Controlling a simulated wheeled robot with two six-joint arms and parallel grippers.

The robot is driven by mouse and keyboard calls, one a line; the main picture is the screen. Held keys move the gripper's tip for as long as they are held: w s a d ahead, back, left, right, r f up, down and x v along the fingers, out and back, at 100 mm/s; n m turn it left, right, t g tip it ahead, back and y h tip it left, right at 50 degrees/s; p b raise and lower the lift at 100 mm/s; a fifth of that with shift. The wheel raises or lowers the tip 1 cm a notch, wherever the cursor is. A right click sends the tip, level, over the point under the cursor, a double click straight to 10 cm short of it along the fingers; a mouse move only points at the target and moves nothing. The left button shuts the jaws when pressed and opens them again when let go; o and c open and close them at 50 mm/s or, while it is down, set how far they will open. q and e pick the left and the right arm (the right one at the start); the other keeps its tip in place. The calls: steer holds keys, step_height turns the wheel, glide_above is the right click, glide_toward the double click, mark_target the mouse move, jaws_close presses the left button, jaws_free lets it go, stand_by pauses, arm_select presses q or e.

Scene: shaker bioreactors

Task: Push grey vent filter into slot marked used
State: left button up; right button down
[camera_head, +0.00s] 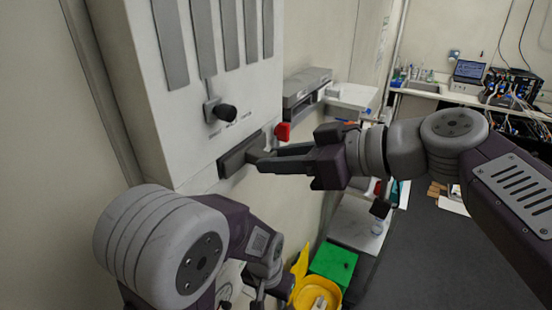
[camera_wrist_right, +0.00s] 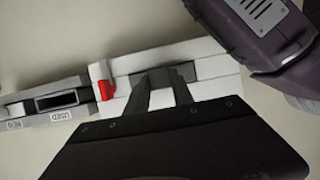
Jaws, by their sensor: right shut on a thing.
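The grey vent filter (camera_head: 240,155) is a dark grey block at the bottom of the white wall unit. It also shows in the right wrist view (camera_wrist_right: 184,72), set in the unit's pale lower face. My right gripper (camera_head: 262,160) is shut on it, and its fingers (camera_wrist_right: 163,84) reach the block in the wrist view. The slot marked used (camera_wrist_right: 62,101) is a dark rectangular opening in a grey holder, left of the wall unit in the wrist view. My left gripper (camera_head: 258,297) is low in the head view, partly cut off, and its jaws are unclear.
A red lever (camera_head: 282,131) sits beside the filter, between it and the holder (camera_head: 303,88). A dark knob (camera_head: 225,112) sticks out of the white wall unit (camera_head: 140,80) above. A green box (camera_head: 334,264) and a yellow bin (camera_head: 318,293) stand below.

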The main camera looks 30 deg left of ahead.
steer(key=shift+d+b, duration=0.3)
steer(key=shift+d, duration=0.25)
steer(key=shift+d, duration=0.15)
steer(key=shift+d+b, duration=0.5)
steer(key=shift+d, duration=0.1)
steer(key=shift+s+d+b, duration=0.1)
steer(key=shift+d+b, duration=0.4)
steer(key=shift+d, duration=0.2)
steer(key=shift+d, duration=0.25)
